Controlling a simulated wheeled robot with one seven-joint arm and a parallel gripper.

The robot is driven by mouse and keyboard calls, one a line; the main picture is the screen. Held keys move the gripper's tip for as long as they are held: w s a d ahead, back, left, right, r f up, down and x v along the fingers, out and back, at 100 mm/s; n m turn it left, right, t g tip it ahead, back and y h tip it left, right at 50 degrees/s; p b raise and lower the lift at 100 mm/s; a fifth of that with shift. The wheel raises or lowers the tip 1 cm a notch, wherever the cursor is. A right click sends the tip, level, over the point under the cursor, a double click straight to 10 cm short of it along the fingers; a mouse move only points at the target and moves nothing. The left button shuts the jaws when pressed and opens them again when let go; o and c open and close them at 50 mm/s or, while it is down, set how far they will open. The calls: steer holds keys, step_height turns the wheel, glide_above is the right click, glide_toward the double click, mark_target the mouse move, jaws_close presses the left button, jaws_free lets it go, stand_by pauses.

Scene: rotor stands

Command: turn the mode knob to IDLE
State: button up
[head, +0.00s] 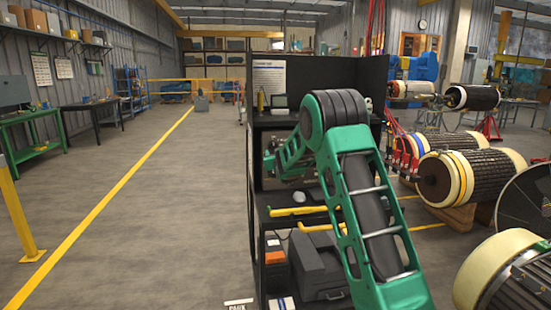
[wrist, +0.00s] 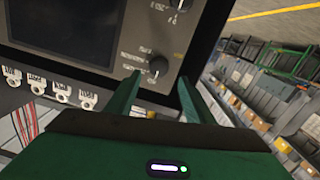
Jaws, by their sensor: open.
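In the wrist view a dark round knob (wrist: 158,66) sits on a dark panel with small printed marks beside it, too blurred to read. A second dark knob (wrist: 178,4) is cut off at the top edge. I cannot tell from the lettering which is the mode knob. My gripper (wrist: 159,79) is open, its two green fingers on either side of the lower knob in the picture. I cannot tell whether either finger touches it. In the head view my green arm covers much of the instrument panel (head: 311,172), and the knobs cannot be made out there.
A dark screen (wrist: 62,28) and a row of several labelled white connectors (wrist: 62,92) lie left of the knob. The panel stands in a black cabinet (head: 318,72) with a grey case (head: 318,272) below.

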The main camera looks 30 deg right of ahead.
steer(key=shift+v, duration=1.65)
steer(key=s+d+f+m+g, duration=0.15)
steer(key=s+g, duration=0.35)
steer(key=s, duration=0.9)
steer(key=s+d+f+m+g, duration=0.15)
steer(key=s+g, duration=0.25)
steer(key=s, duration=1.1)
steer(key=s+a+f+g+y, duration=0.2)
steer(key=s+a, duration=0.2)
steer(key=s, duration=0.8)
steer(key=s+a+f+m+g+y, duration=0.1)
steer(key=s+a+f+g, duration=0.1)
steer(key=s, duration=1)
steer(key=s+a+f+g+y, duration=0.2)
steer(key=s+a, duration=0.4)
steer(key=s, duration=0.7)
steer(key=shift+f+m+g+y, duration=0.35)
steer(key=shift+f+g, duration=0.25)
steer(key=shift+g, duration=0.4)
steer(key=shift+a, duration=0.1)
